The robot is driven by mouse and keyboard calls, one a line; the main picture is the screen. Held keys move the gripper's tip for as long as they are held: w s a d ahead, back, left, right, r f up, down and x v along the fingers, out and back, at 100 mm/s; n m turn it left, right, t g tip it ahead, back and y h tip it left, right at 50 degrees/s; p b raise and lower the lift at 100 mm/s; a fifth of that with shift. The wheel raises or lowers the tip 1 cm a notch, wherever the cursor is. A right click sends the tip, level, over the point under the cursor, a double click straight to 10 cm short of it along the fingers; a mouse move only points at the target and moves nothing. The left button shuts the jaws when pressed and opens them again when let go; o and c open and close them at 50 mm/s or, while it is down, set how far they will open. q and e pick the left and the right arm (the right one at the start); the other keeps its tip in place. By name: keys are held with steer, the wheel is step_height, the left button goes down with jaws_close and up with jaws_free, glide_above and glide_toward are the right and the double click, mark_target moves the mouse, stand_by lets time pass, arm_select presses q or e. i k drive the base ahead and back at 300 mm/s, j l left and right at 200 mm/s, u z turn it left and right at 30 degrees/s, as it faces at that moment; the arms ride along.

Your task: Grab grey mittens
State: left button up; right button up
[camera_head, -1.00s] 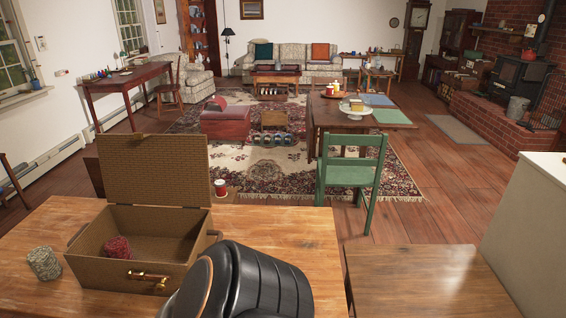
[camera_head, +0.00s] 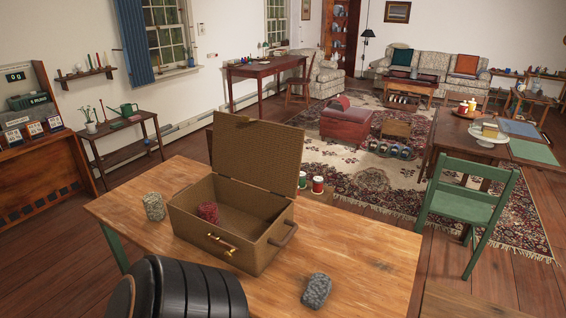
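Two grey knitted bundles, which may be the grey mittens, sit on the wooden table. One speckled grey bundle (camera_head: 154,206) stands upright left of an open wicker case. A darker grey bundle (camera_head: 317,291) lies on the bare wood to the right, near the front. I cannot tell from their shape which is a pair of mittens. The open wicker case (camera_head: 218,249) has its lid up and holds a red knitted bundle (camera_head: 208,212). A black ribbed part of my arm shows at the bottom left, in front of the case. Neither gripper is in view.
Red and green spools (camera_head: 317,185) stand behind the case. A green chair (camera_head: 467,205) is on the right. A low plant bench (camera_head: 125,150) stands along the left wall.

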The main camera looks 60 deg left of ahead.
mark_target(320, 288)
steer(key=i+l+u, duration=0.1)
steer(key=u, duration=0.35)
steer(key=l+u, duration=0.1)
steer(key=u, duration=0.35)
steer(key=i+l+u, duration=0.1)
steer(key=u, duration=0.35)
